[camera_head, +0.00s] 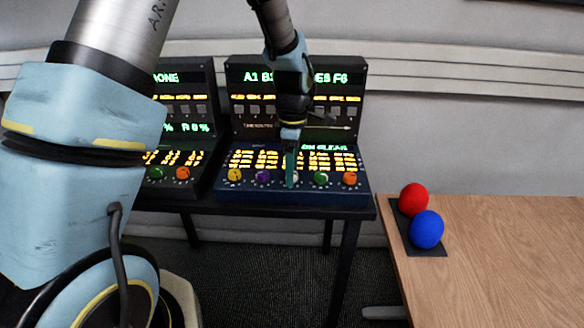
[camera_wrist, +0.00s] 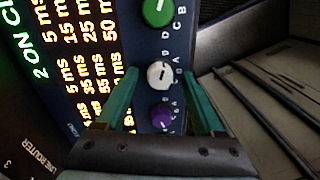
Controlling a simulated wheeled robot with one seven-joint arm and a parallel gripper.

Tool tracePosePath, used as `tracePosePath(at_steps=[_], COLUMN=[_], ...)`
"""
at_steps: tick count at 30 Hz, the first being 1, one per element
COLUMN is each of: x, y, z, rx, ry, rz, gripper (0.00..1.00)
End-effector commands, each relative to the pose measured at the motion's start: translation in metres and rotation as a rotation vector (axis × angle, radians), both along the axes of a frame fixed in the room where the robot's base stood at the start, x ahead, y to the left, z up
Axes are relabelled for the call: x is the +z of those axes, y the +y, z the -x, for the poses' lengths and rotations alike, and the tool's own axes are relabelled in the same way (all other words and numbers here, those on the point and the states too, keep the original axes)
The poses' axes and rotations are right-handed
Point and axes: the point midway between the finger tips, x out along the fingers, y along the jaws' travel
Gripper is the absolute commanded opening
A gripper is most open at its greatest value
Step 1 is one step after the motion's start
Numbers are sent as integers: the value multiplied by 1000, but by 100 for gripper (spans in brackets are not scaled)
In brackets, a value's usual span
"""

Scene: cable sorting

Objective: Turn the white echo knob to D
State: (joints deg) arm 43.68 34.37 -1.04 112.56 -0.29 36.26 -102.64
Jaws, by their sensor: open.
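The white echo knob (camera_wrist: 159,75) is on the blue sloped panel, between a green knob (camera_wrist: 158,12) and a purple knob (camera_wrist: 162,116) in the wrist view. Letters A to D are printed beside it. My gripper (camera_wrist: 166,82) is open, with its teal fingers on either side of the knob row and the white knob between the fingertips. I cannot tell whether the fingers touch it. In the head view my gripper (camera_head: 291,178) is over the middle of the knob row and mostly hides the white knob.
Yellow (camera_head: 235,174) and orange (camera_head: 350,179) knobs sit at the row's ends. A second console (camera_head: 180,130) stands to the left. A wooden table (camera_head: 500,250) at right holds a red ball (camera_head: 414,199) and a blue ball (camera_head: 427,230) on a dark mat.

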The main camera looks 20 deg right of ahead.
Motion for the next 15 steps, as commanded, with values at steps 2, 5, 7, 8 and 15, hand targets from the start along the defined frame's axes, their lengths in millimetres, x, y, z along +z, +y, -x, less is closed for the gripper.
tracePosePath(at_steps=[2, 5, 7, 8, 15], x=[0, 0, 0, 0, 0], y=[0, 0, 0, 0, 0], z=[0, 0, 0, 0, 0], rx=[0, 0, 0, 0, 0], ry=[0, 0, 0, 0, 0], rz=[0, 0, 0, 0, 0], gripper=[67, 56, 48, 45, 18])
